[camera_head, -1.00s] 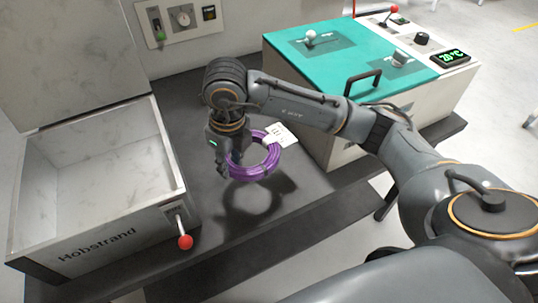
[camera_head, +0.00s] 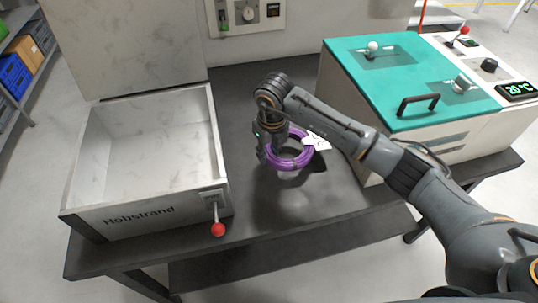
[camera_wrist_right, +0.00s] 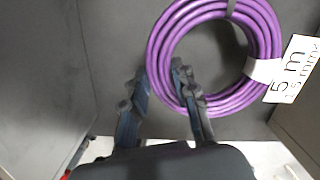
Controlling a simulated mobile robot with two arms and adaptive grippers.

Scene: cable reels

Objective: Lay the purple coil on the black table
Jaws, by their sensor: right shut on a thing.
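The purple coil (camera_head: 290,161) hangs from my right gripper (camera_head: 266,156) above the black table (camera_head: 262,216), with its shadow on the table below. The coil also shows in the right wrist view (camera_wrist_right: 262,30), with a white label (camera_wrist_right: 293,70) marked 5 m on its right side. In that view the right gripper's fingers (camera_wrist_right: 165,90) are at the coil's lower left edge, shut on it. A gap seems to lie between coil and table. The left gripper is not in view.
An open white box (camera_head: 148,150) marked Hobstrand, with a red-knobbed lever (camera_head: 217,229), stands left on the table. A machine with a teal lid (camera_head: 400,75) stands right. The table between them is clear. Shelves with blue crates (camera_head: 14,76) are at far left.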

